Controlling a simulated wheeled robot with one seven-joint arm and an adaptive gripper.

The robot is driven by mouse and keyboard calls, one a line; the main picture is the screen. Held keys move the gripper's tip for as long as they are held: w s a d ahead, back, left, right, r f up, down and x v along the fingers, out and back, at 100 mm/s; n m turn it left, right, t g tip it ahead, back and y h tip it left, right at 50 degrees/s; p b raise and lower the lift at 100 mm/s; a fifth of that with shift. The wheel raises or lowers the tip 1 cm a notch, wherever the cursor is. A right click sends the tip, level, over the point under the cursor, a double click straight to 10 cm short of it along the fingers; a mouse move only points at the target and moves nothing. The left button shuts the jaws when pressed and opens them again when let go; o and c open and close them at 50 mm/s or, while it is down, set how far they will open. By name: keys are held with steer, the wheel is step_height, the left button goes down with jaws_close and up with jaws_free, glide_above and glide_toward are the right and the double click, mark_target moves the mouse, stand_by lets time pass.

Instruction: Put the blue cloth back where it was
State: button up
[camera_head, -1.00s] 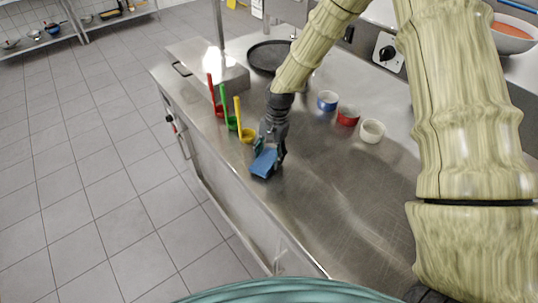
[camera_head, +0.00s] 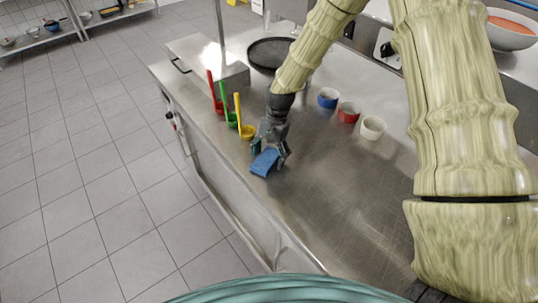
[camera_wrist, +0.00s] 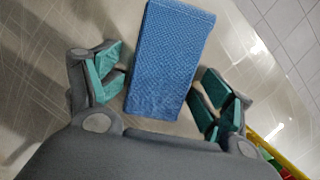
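The blue cloth (camera_head: 264,162) is a folded rectangle on the steel counter (camera_head: 325,205), near its left edge. My gripper (camera_head: 270,150) is low over the cloth, its fingers spread on either side. In the wrist view the cloth (camera_wrist: 170,55) lies between the two teal-padded fingers of the gripper (camera_wrist: 162,92), with a gap at the right finger and a narrow one at the left. The near end of the cloth is close to the gripper's palm.
Red (camera_head: 216,98), green (camera_head: 227,107) and yellow (camera_head: 241,117) ladles stand just behind the gripper. Blue (camera_head: 327,98), red (camera_head: 348,112) and white (camera_head: 372,128) bowls stand to its right. A dark pan (camera_head: 268,54) is farther back. The counter's front is clear.

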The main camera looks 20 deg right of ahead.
steer(key=shift+r, duration=0.1)
steer(key=shift+w+r, duration=0.1)
steer(key=shift+r, duration=0.4)
steer(key=b+v, duration=0.4)
steer(key=v, duration=0.8)
steer(key=shift+r, duration=0.2)
steer(key=shift+f, duration=0.1)
